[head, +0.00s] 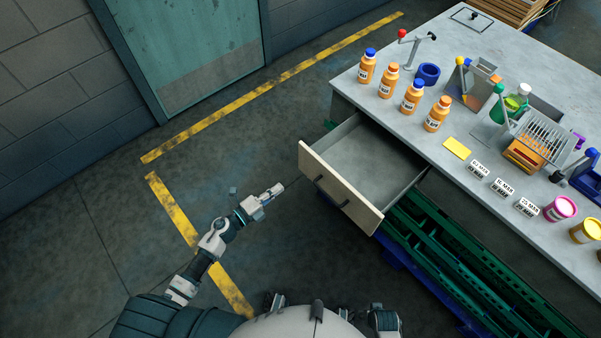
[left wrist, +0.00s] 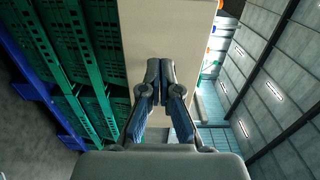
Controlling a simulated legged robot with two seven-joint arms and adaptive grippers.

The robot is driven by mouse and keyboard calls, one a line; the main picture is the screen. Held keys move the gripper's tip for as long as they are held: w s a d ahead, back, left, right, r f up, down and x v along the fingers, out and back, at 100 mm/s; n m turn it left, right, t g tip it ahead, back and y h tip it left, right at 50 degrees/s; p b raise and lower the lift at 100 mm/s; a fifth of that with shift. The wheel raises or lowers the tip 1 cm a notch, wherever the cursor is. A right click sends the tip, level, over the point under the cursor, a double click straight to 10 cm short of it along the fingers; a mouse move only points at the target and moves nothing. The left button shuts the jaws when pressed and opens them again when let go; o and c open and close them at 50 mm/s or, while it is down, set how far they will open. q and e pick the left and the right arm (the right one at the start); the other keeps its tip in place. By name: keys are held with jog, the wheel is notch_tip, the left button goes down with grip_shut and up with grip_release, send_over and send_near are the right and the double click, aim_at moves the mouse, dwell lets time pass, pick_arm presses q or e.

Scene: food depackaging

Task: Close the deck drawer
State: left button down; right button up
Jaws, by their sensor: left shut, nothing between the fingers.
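The deck drawer (head: 340,194) sticks out from the front of the grey table, pulled open and empty inside. In the left wrist view the shut fingers (left wrist: 160,66) point at the pale drawer front (left wrist: 165,30), which fills the upper middle. I do not see my right gripper.
Green crates (head: 440,240) are stacked below the table, beside the open drawer. Orange bottles (head: 388,81), a blue ring-shaped item (head: 428,73), a yellow card (head: 456,147) and several fixtures stand on the tabletop (head: 400,130). The floor left of the drawer is clear.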

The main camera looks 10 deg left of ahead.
aim_at(309, 168)
pick_arm(q)
jog(key=x, duration=1)
jog(key=shift+s+d, duration=0.1)
jog(key=shift+d, duration=0.3)
jog(key=shift+w, duration=0.45)
pick_arm(e)
jog(key=shift+w+r, duration=0.15)
jog(key=shift+r, duration=0.1)
pick_arm(q)
jog(key=shift+d, duration=0.15)
pick_arm(e)
jog(key=shift+d, duration=0.15)
